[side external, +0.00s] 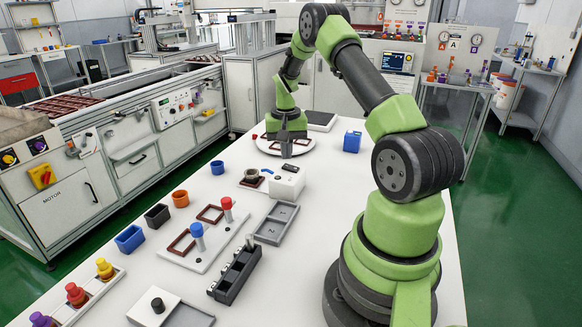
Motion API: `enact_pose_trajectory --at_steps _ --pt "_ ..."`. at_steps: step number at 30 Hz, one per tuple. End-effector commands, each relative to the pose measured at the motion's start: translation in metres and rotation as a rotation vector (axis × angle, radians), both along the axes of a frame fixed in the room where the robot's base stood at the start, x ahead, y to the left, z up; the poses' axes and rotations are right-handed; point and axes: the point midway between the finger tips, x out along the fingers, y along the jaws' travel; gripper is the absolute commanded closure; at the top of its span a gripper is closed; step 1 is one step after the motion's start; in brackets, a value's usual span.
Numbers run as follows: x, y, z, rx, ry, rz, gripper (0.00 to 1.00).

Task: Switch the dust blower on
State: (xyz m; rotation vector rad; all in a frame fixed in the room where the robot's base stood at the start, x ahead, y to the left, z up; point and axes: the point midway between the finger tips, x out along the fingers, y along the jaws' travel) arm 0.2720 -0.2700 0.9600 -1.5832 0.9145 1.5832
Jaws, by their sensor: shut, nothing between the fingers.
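No part in view is plainly marked as the dust blower, so I cannot tell which one it is. A small white box (287,183) with a small dark detail on top stands at mid-table, beside a plate with a dark ring-like part. A white block with a black knob (157,305) stands at the near left edge of the table. My gripper (286,153) is shut and empty, pointing down over the round white plate (305,149) at the far part of the table. The gripper partly hides that plate. I cannot tell whether its fingertips touch anything.
A blue box (352,142) and a dark flat pad (319,121) lie near the gripper. The table's right side is largely clear. The conveyor machine (130,165) is at left.

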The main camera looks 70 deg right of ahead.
Motion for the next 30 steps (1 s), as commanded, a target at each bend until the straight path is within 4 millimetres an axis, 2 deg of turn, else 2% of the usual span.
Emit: enact_pose_trajectory --at_steps 30 --pt "0.000 0.000 -0.012 0.000 0.000 0.000 1.00"
